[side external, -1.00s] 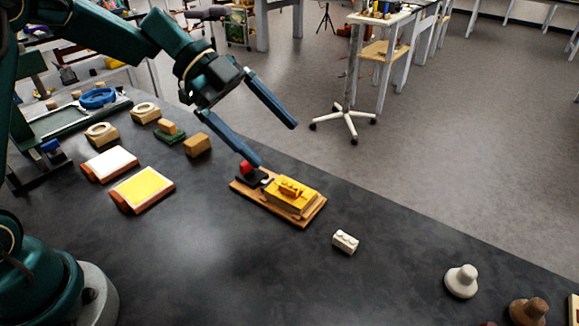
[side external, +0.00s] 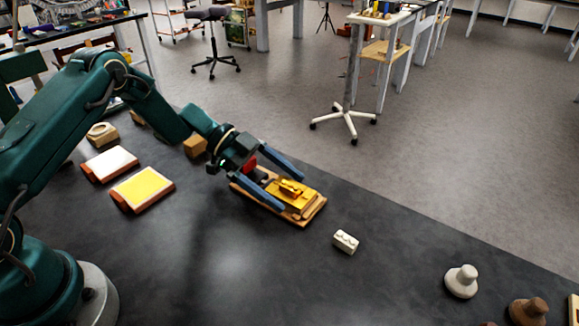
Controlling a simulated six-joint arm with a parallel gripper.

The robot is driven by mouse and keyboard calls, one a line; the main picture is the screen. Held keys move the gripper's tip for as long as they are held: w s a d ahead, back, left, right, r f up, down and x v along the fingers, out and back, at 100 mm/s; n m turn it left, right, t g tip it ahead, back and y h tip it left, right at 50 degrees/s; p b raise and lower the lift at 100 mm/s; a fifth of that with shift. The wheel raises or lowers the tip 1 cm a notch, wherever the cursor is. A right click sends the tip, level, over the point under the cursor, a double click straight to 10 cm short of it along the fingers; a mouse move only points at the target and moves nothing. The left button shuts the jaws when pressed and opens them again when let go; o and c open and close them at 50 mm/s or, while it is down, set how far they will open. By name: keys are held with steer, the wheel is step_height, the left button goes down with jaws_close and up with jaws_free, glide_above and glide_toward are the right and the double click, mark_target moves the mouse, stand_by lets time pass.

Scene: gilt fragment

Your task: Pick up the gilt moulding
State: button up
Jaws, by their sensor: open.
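The gilt moulding (side external: 291,187) is a small golden piece lying on a yellow pad (side external: 283,197), which sits on a wooden board (side external: 310,213) on the dark table. My gripper (side external: 293,193) is low over the board, its two blue fingers spread wide. One finger is on the near side of the pad and the other on the far side, with the moulding between them in the picture. I see a gap between each finger and the moulding. A red part (side external: 250,163) at the board's left end is partly hidden by my gripper.
A white ridged block (side external: 345,242) lies right of the board. Pads with white (side external: 110,163) and yellow (side external: 142,190) tops lie to the left. A pale knob (side external: 462,281) and a brown knob (side external: 528,311) stand at the lower right. The front middle table is clear.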

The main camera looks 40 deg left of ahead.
steer(key=shift+d+f, duration=0.15)
steer(key=shift+d, duration=0.1)
steer(key=shift+c, duration=0.3)
steer(key=c, duration=1.2)
